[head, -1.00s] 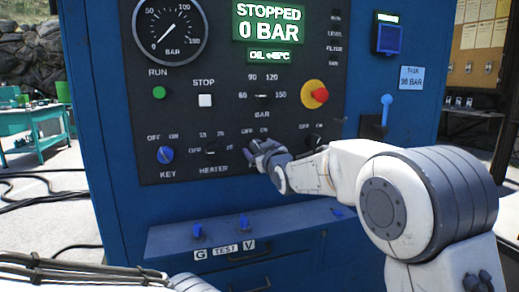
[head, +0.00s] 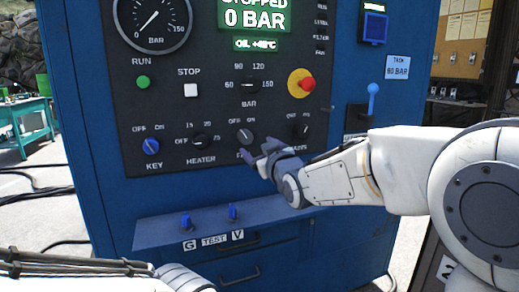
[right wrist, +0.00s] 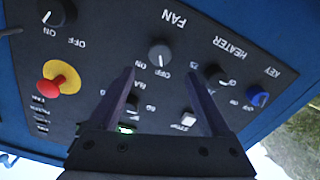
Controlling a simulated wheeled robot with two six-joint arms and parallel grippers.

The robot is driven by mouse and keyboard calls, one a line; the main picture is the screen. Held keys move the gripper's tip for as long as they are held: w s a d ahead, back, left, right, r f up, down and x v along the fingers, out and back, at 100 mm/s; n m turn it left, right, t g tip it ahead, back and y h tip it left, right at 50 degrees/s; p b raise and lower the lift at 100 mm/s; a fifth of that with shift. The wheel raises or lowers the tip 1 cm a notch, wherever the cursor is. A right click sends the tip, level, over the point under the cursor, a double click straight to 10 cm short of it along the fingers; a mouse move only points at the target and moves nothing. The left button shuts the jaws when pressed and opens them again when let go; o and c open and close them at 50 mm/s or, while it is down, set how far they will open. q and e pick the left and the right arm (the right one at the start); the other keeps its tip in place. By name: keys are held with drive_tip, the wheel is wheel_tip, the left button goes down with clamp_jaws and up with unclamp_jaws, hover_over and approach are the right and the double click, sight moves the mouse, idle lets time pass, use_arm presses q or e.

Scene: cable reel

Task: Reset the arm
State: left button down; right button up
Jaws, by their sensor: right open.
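My right gripper (head: 262,155) is in front of the dark control panel of a blue cabinet, just below the fan knob (head: 245,136). In the right wrist view its two fingers (right wrist: 165,90) stand apart with nothing between them. The fan knob also shows there (right wrist: 160,54), ahead of the fingertips and apart from them. My right arm comes in from the right. My left arm (head: 80,268) shows only in part at the lower left; its gripper is not in view.
The panel carries the blue key switch (head: 151,147), heater knob (head: 201,141), green run button (head: 143,83), white stop button (head: 190,90) and red emergency knob (head: 302,84). A ledge (head: 210,222) with two blue valves juts out below. A blue lever (head: 372,98) is at right.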

drive_tip(key=shift+s, duration=0.15)
drive_tip(key=s+a+f+g+h, duration=0.1)
drive_tip(key=s+a+f+g, duration=0.1)
drive_tip(key=s+f+g, duration=0.5)
drive_tip(key=s+a+f+g, duration=0.2)
drive_tip(key=s+f+g, duration=0.1)
drive_tip(key=s+f, duration=0.75)
drive_tip(key=s+d+f+g+h, duration=0.2)
drive_tip(key=s+d+f+g, duration=0.15)
drive_tip(key=s, duration=0.75)
drive_tip(key=s+d+f+g+h, duration=0.1)
drive_tip(key=s+d+f+g, duration=0.3)
drive_tip(key=s, duration=0.6)
wheel_tip(320, 180, up, 27)
drive_tip(key=s+a+p, duration=0.1)
drive_tip(key=p, duration=2.6)
drive_tip(key=shift+a+h, duration=0.3)
drive_tip(key=shift+a, duration=0.05)
